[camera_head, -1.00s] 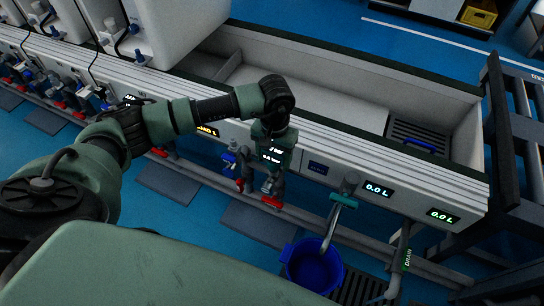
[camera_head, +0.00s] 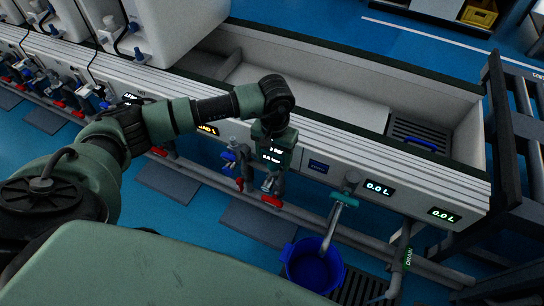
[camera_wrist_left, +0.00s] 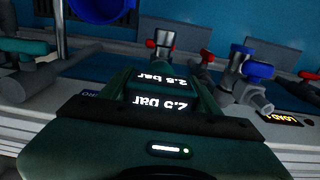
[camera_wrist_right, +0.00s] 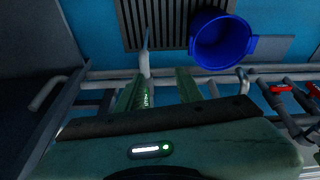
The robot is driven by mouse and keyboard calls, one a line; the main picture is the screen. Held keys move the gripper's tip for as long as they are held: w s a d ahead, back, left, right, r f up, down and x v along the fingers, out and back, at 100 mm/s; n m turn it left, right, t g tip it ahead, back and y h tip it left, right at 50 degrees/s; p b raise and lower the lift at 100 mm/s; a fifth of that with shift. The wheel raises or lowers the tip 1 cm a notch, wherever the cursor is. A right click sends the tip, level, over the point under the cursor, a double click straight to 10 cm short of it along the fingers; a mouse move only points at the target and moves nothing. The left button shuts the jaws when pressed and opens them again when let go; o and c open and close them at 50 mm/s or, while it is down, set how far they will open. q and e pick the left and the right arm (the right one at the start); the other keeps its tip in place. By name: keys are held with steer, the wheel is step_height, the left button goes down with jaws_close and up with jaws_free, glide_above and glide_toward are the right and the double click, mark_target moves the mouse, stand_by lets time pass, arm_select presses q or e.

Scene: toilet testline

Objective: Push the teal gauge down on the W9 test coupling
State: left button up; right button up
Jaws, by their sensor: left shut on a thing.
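The teal gauge (camera_head: 271,157) is at my left gripper in front of the white bench, with small lit displays showing. In the left wrist view the gauge (camera_wrist_left: 161,102) shows two lit lines that read 2.5 bar, upside down. My left gripper (camera_head: 274,142) is shut on it from above; its green fingers (camera_wrist_left: 160,80) frame the displays. The coupling (camera_head: 270,184) is the grey pipe fitting with a red handle just below; no W9 label is legible, and the contact is hidden. My right gripper (camera_wrist_right: 160,92) is open and empty; it is out of the head view.
A blue bucket (camera_head: 314,265) stands under a spout with a teal lever (camera_head: 344,199). A blue-handled valve (camera_head: 230,160) sits left of the coupling. A drain pipe (camera_head: 401,260) and dark frame (camera_head: 505,150) are at the right. A long open trough (camera_head: 330,95) lies behind.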

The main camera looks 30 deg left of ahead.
mark_target(274, 150)
steer(key=shift+s+r, duration=0.1)
arm_select(q)
steer(key=shift+f, duration=0.15)
arm_select(e)
steer(key=shift+s+r, duration=0.15)
steer(key=shift+r, duration=0.05)
arm_select(q)
steer(key=o, duration=1.5)
arm_select(e)
steer(key=shift+r, duration=0.2)
arm_select(q)
steer(key=shift+o, duration=0.2)
step_height(274, 150, up, 7)
steer(key=shift+p, duration=0.45)
steer(key=shift+r, duration=0.5)
arm_select(e)
steer(key=x, duration=0.3)
